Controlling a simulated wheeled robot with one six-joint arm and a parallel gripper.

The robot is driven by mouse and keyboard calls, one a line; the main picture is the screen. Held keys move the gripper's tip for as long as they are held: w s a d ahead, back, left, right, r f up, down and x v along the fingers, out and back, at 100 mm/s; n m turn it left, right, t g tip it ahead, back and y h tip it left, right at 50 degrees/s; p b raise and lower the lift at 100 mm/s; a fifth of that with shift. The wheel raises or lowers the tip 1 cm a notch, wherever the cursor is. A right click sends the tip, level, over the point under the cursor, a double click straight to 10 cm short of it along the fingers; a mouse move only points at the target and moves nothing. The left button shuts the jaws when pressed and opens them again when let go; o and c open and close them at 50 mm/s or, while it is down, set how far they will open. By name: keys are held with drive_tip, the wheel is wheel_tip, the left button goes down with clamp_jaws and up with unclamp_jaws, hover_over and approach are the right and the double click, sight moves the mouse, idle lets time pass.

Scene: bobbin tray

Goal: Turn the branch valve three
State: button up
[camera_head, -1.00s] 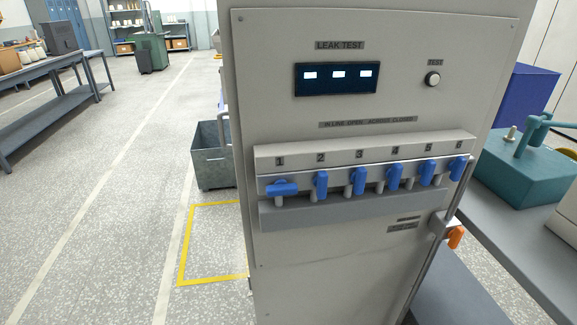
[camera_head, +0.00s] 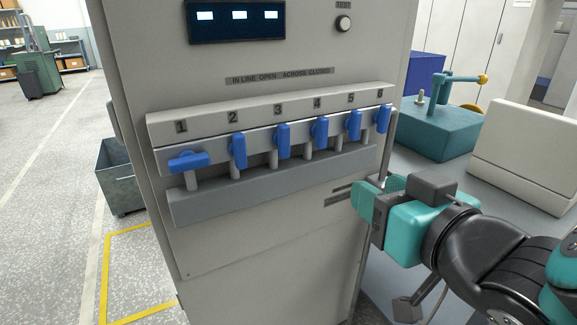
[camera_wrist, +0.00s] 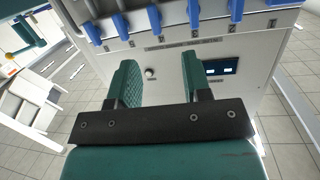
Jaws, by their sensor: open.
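The branch valve three (camera_head: 282,141) has a blue lever under the number 3 on the grey panel; it points up and down, in line with its pipe stub. In the wrist view, where the panel appears upside down, it seems to be the blue lever (camera_wrist: 194,14) at the top. My gripper (camera_head: 376,192) is at the panel's lower right, below and right of the lever row, apart from valve three. Its two green fingers (camera_wrist: 160,78) stand apart with nothing between them.
Valve one (camera_head: 188,161) lies across; neighbouring valve two (camera_head: 237,150) and valve four (camera_head: 320,131) stand in line, close beside valve three. A grey ledge (camera_head: 270,180) runs beneath. A teal machine (camera_head: 438,130) stands on the right bench. Space before the panel's left side is clear.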

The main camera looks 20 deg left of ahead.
drive_tip(key=s+a+n+y, duration=0.2)
drive_tip(key=a, duration=0.1)
drive_tip(key=p, duration=1.6)
approach(286, 140)
drive_tip(key=shift+y, duration=0.4)
drive_tip(key=x, duration=0.9)
drive_tip(key=shift+w+d+f, duration=0.1)
drive_tip(key=shift+w+d, duration=0.05)
drive_tip(key=shift+w+a+f, duration=0.15)
drive_tip(key=shift+w+a, duration=0.1)
drive_tip(key=shift+a, duration=0.1)
clamp_jaws()
